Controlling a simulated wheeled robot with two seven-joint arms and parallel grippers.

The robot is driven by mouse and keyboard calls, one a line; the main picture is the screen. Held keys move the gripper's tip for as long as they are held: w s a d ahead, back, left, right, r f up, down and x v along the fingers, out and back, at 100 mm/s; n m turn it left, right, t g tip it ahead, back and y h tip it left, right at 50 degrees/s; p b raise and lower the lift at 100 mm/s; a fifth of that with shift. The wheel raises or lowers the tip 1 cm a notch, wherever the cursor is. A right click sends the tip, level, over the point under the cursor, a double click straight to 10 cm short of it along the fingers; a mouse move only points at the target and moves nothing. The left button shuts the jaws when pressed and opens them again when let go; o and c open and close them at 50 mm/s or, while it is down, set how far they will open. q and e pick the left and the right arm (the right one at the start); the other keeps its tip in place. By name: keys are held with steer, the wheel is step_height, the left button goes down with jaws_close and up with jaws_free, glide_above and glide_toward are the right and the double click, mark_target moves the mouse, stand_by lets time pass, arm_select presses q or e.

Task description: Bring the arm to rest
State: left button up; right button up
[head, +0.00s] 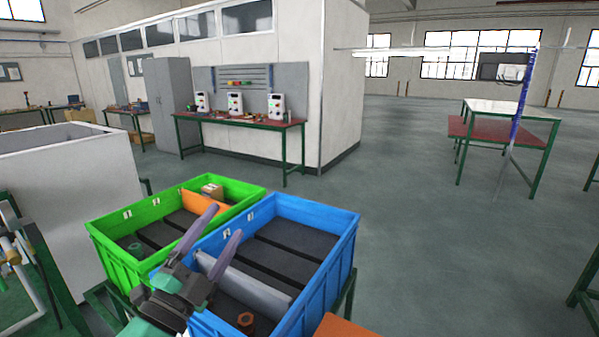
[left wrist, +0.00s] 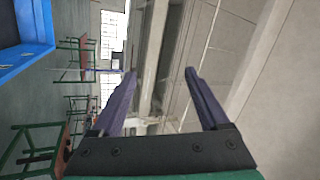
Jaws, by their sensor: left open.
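My left gripper (head: 222,228) is in the head view at lower centre, in front of and over the near left part of the blue crate (head: 318,213) and the green crate (head: 112,258). Its two purple fingers are spread apart with nothing between them. In the left wrist view the same gripper (left wrist: 161,75) shows open and empty, with walls and ceiling behind it. The blue crate's edge also shows at the upper left of that view (left wrist: 25,55). My right gripper is not in view.
The blue crate holds a grey panel (head: 245,283) and an orange ring (head: 246,319). A pale cabinet (head: 70,190) stands left. The floor (head: 440,240) on the right is clear.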

arm_select(q)
steer(key=s+a+f+n+g+y, duration=0.1)
steer(key=a+f+n+g+y, duration=0.45)
steer(key=f, duration=0.45)
steer(key=s+a+f+n+g+y, duration=0.1)
steer(key=a+f+n+g+y, duration=0.1)
steer(key=a+f+n+y, duration=0.55)
steer(key=s+d+f+n+g+h, duration=0.2)
steer(key=s+f+g, duration=0.3)
steer(key=s+f, duration=0.35)
steer(key=s+d+f+n+g+h, duration=0.1)
steer(key=s+f+n+g+h, duration=0.2)
steer(key=s+f, duration=0.5)
steer(key=s+f+m+g, duration=0.1)
steer(key=s+f+g, duration=0.15)
steer(key=f, duration=1.25)
steer(key=s+f+m+g, duration=0.1)
steer(key=s+f, duration=0.2)
steer(key=f, duration=1.1)
steer(key=s+a+f, duration=0.2)
steer(key=s+f, duration=0.8)
steer(key=s, duration=0.3)
steer(key=shift+s+a+f+g, duration=0.2)
steer(key=shift+s+a+g, duration=0.05)
steer(key=shift+s+g, duration=0.15)
